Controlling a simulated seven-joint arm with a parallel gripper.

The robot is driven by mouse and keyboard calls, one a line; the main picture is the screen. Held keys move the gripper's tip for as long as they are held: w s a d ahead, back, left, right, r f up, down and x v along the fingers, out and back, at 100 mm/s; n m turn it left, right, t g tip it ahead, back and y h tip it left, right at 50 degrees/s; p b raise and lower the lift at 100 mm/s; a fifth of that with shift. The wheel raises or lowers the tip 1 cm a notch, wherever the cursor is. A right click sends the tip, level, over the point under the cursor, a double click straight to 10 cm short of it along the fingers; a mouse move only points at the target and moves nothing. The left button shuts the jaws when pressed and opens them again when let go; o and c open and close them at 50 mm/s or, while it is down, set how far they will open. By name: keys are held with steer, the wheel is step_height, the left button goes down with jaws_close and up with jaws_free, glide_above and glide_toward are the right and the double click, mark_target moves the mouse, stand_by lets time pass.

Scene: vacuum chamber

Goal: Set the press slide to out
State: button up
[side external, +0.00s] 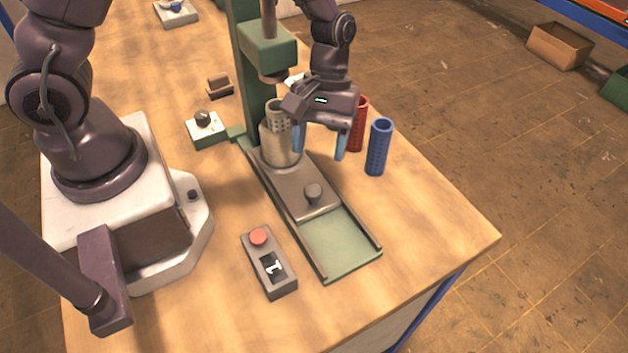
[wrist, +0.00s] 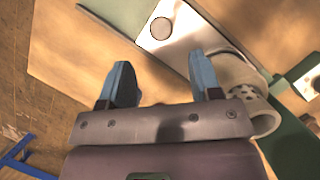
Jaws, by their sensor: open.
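The press slide (side external: 290,183) is a grey metal plate on a green rail track (side external: 340,245). Its plate reaches back beneath the green press (side external: 268,50), and the front of the track is bare. A round knob (side external: 313,193) stands on the plate; the knob also shows in the wrist view (wrist: 161,28). A grey cylindrical holder (side external: 278,148) with a perforated sleeve in it stands on the rear of the slide. My gripper (side external: 319,153) is open and empty, its blue fingers pointing down, above and behind the knob and right of the holder. The fingers (wrist: 160,68) are apart from the knob.
A red perforated tube (side external: 360,125) and a blue one (side external: 379,148) stand right of the press. A control box with a red button (side external: 259,237) lies left of the track. A dial box (side external: 205,125) sits left of the press. The front right table is clear.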

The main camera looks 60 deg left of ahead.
mark_target(314, 189)
steer(key=x, duration=0.7)
steer(key=shift+s+f, duration=0.1)
steer(key=shift+f, duration=0.1)
